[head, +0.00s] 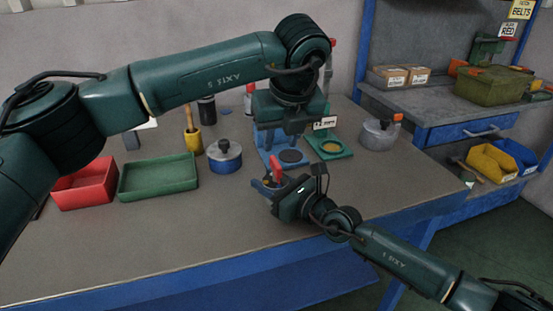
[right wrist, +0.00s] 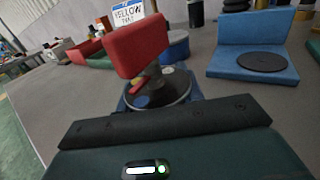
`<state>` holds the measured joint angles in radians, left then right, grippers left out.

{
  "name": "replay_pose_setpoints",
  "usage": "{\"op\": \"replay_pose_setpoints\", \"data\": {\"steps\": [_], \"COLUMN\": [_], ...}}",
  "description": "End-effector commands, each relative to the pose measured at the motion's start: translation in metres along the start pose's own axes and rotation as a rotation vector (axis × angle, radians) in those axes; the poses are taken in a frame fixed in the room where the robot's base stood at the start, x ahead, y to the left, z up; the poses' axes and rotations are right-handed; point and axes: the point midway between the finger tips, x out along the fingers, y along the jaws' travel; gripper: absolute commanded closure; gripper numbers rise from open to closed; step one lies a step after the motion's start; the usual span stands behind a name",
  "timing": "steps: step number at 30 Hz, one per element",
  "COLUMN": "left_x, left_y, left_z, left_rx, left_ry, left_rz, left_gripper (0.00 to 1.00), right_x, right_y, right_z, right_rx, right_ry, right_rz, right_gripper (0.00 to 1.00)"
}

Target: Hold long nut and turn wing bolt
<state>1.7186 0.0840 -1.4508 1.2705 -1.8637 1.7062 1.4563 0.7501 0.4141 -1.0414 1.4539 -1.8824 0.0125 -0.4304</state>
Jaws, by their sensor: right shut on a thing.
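A red, wing-like part, which I take for the wing bolt (head: 276,165), stands upright at the front of my right gripper (head: 274,188). In the right wrist view, the wing bolt (right wrist: 137,45) is large and tilted, above a black disc (right wrist: 165,92) on a blue base. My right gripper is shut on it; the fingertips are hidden. My left gripper (head: 287,124) points down above the blue stand, higher and farther back. Its jaws are too unclear to read. I cannot make out the long nut.
A blue stand (head: 272,158) with a black disc and a green stand (head: 341,155) are behind my right gripper. A red tray (head: 84,185), a green tray (head: 158,176) and a blue pot (head: 225,162) stand left. A grey pot (head: 379,134) is right. The front bench is clear.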

Motion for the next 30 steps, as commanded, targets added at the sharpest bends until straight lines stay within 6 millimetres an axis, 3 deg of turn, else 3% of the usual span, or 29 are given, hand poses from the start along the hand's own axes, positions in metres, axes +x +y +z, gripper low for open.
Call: {"op": "replay_pose_setpoints", "data": {"steps": [6, 12, 24, 30], "left_x": [0.045, 0.068, 0.074, 0.074], "left_y": [0.001, 0.000, 0.000, 0.000], "left_z": [-0.001, 0.000, 0.000, 0.000], "left_rx": [0.001, 0.001, 0.002, 0.002], "left_ry": [0.002, 0.001, 0.000, 0.000], "left_rz": [0.002, 0.000, 0.000, 0.000], "left_gripper": [0.66, 0.66, 0.67, 0.84], "right_x": [0.000, 0.000, 0.000, 0.000], "right_y": [0.000, 0.000, 0.000, 0.000], "right_z": [0.000, 0.000, -0.001, 0.000], "right_rx": [0.000, 0.000, 0.000, 0.000], "right_ry": [0.001, 0.001, 0.001, 0.001], "right_rz": [0.000, 0.000, 0.000, 0.000], "right_gripper": [0.94, 0.94, 0.94, 0.94]}}
